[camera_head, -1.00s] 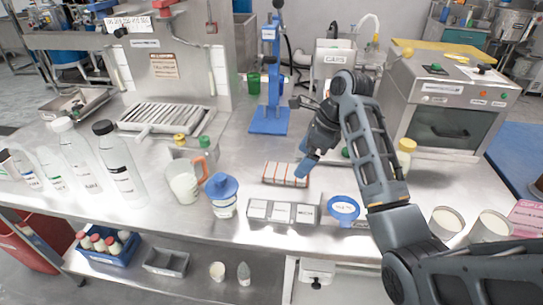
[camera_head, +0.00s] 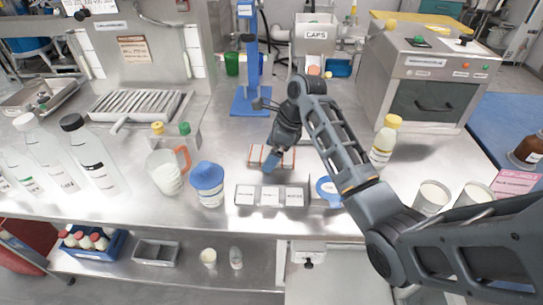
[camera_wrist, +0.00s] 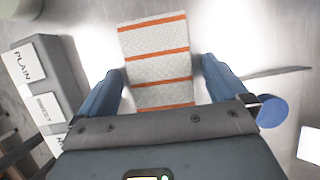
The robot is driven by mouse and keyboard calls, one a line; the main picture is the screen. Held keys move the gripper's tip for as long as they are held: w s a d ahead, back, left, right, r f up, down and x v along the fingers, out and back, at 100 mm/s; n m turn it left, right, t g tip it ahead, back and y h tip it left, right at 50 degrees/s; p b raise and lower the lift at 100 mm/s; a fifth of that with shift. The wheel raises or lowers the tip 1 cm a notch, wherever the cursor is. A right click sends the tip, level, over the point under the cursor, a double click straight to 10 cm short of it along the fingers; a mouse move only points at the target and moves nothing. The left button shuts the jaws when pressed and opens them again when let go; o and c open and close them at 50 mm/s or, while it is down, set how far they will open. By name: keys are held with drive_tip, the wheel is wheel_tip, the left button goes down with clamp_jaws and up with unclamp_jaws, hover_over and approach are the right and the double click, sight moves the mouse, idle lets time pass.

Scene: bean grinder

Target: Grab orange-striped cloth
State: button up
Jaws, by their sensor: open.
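The orange-striped cloth (camera_head: 262,156) lies flat on the steel counter, behind the labelled grey block. In the wrist view the white cloth with orange stripes (camera_wrist: 157,55) extends between and beyond my fingers. My gripper (camera_wrist: 163,75) is open, with one blue finger at each side of the cloth. In the head view my gripper (camera_head: 271,160) is over the right part of the cloth and hides some of it. I cannot tell whether the fingertips touch the cloth or the counter.
The grey block with white labels (camera_head: 270,196) stands just in front of the cloth. A blue-lidded container (camera_head: 207,184) and a jug with an orange handle (camera_head: 164,172) stand to the left. A blue stand (camera_head: 250,101) is behind. A yellow-capped bottle (camera_head: 384,146) is right of my arm.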

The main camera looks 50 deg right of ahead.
drive_tip(key=c, duration=1.1)
drive_tip(key=shift+o, duration=0.2)
drive_tip(key=shift+r, duration=0.1)
